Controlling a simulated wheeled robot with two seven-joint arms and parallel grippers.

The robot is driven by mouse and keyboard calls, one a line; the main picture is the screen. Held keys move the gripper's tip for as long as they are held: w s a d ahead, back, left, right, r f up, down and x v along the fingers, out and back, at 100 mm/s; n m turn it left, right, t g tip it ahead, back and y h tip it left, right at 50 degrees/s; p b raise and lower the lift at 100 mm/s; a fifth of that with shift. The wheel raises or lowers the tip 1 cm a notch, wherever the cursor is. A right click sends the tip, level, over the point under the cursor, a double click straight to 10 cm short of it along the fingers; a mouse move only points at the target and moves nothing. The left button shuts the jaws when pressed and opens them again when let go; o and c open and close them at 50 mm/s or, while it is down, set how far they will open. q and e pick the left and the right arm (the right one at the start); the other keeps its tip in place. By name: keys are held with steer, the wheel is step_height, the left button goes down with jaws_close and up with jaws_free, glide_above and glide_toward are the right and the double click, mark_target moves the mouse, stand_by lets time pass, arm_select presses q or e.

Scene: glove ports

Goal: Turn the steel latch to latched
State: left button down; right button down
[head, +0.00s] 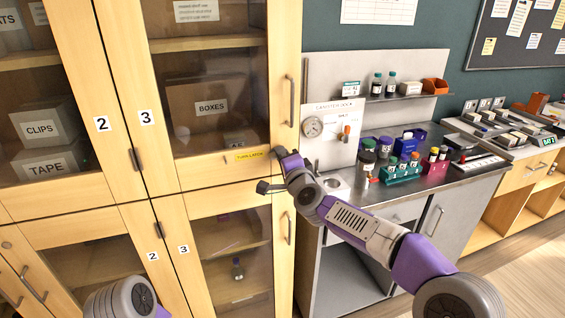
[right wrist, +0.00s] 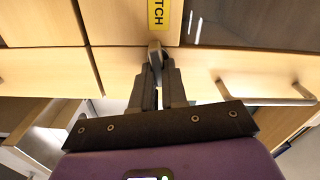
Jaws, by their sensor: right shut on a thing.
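The steel latch (right wrist: 155,50) is a small grey metal piece on the wooden cabinet front, by the end of the yellow "TURN LATCH" label (head: 250,155). The label also shows in part in the right wrist view (right wrist: 158,14). My right gripper (head: 279,153) is at the latch, just right of the label. In the right wrist view its two dark fingers (right wrist: 160,78) are closed around the latch's near end. In the head view the gripper and wrist mostly hide the latch, so its exact angle cannot be told.
The glass-fronted cabinet door (head: 285,60) has a vertical handle (head: 291,100) above my right gripper. A lower door with its own handle (head: 289,228) lies below. A steel counter (head: 440,187) with racks and bottles stands to the right, close to my right arm.

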steer(key=shift+f+m+b, duration=0.1)
steer(key=shift+m+b, duration=0.45)
steer(key=shift+m, duration=0.55)
steer(key=c, duration=1.2)
jaws_free()
steer(key=shift+o, duration=0.2)
steer(key=b+v, duration=0.1)
steer(key=v, duration=0.6)
steer(key=shift+s, duration=0.25)
